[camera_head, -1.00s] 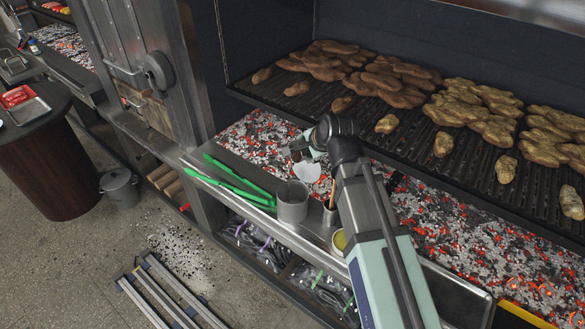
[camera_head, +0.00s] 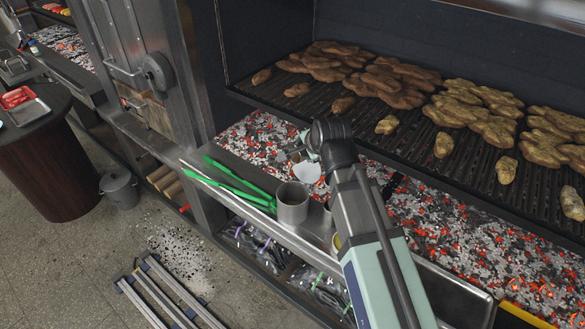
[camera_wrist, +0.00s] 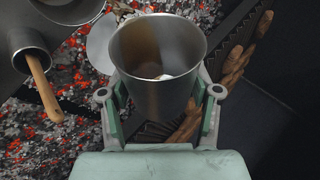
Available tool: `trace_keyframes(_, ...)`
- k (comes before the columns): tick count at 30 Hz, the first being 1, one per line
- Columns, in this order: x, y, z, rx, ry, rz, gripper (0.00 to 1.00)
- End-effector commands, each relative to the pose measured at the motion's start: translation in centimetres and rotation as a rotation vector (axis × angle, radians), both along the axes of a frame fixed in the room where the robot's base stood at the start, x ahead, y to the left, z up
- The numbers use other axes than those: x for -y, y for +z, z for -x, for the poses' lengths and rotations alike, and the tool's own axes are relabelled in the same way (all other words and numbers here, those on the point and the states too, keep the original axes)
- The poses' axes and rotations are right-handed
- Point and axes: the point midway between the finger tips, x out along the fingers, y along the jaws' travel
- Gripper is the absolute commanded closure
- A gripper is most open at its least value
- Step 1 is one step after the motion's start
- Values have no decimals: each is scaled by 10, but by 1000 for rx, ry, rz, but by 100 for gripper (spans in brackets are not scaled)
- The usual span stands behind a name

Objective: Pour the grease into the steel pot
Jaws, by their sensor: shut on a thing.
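My gripper (camera_wrist: 160,100) is shut on a steel cup (camera_wrist: 157,88), one finger on each side of it. In the wrist view its open mouth faces the camera, and a small brownish and pale patch shows inside. I cannot tell how much grease it holds. In the head view my gripper (camera_head: 306,148) is above the coals, behind the ledge; the cup is mostly hidden there. A steel pot (camera_head: 292,205) stands upright on the ledge, nearer the camera than my gripper. A rounded steel vessel also shows at the top left of the wrist view (camera_wrist: 72,10).
A steel container (camera_wrist: 15,40) with a wooden-handled tool (camera_wrist: 42,85) is left of the cup in the wrist view. A pale round piece (camera_head: 306,172) lies behind the pot. Green tongs (camera_head: 238,182) lie left of it. The grill rack (camera_head: 390,150) with food is above the coals.

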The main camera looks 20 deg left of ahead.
Motion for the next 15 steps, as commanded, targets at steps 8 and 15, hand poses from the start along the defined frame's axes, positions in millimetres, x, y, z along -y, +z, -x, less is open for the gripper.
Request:
trace_keyframes(8,-1,2,1,28,1,19,76)
trace_keyframes(15,-1,3,2,52,0,35,76)
